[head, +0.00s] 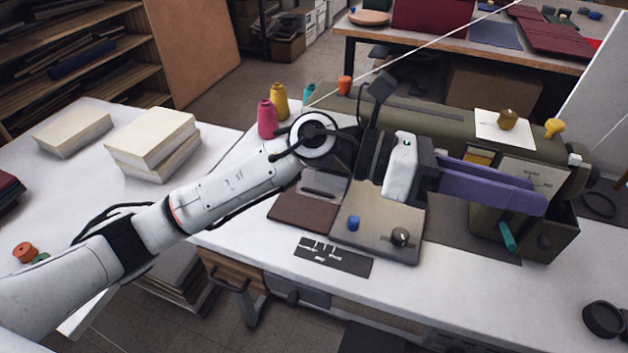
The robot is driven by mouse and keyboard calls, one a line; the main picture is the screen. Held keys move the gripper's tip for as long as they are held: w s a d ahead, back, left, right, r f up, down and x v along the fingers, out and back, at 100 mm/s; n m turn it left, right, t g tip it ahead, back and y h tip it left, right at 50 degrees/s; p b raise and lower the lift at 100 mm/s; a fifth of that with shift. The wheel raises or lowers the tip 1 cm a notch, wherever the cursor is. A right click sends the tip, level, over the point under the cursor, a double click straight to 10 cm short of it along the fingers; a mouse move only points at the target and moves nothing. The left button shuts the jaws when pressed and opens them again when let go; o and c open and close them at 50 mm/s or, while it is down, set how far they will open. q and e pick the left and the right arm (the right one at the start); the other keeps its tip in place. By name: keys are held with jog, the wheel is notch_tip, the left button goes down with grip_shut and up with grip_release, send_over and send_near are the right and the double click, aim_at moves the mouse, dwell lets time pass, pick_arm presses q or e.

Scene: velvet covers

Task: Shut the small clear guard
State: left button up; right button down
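An olive-green machine (440,120) lies along the back of the white worktable. I cannot clearly make out the small clear guard; my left gripper covers part of the machine's front. A pale labelled plate (533,172) shows behind the fingertips, above an open olive box (555,236) with a teal handle (506,236). My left gripper (540,197) reaches in from the left, its long purple fingers pointing right over this box. The fingers overlap in this view, so their gap is unclear. I see nothing held between them. My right gripper is out of view.
A grey plate with a blue knob (353,223) and a metal knob (400,236) lies below the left wrist. Pink (267,120) and yellow (279,101) thread cones stand behind the arm. A pale panel (598,85) rises at right. The front right table is mostly free.

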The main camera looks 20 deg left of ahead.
pick_arm(q)
notch_tip(320, 180, down, 5)
jog(key=w+a+m+y, duration=0.2)
jog(key=a+m+y, duration=0.1)
jog(key=y, duration=0.1)
jog(key=m+t+y, duration=0.1)
jog(key=y, duration=1.2)
send_near(314, 191)
jog(key=f, duration=0.2)
jog(key=f+p, duration=0.1)
jog(key=f, duration=0.4)
jog(key=shift+w+d+f, duration=0.2)
jog(key=shift+w, duration=0.2)
grip_shut()
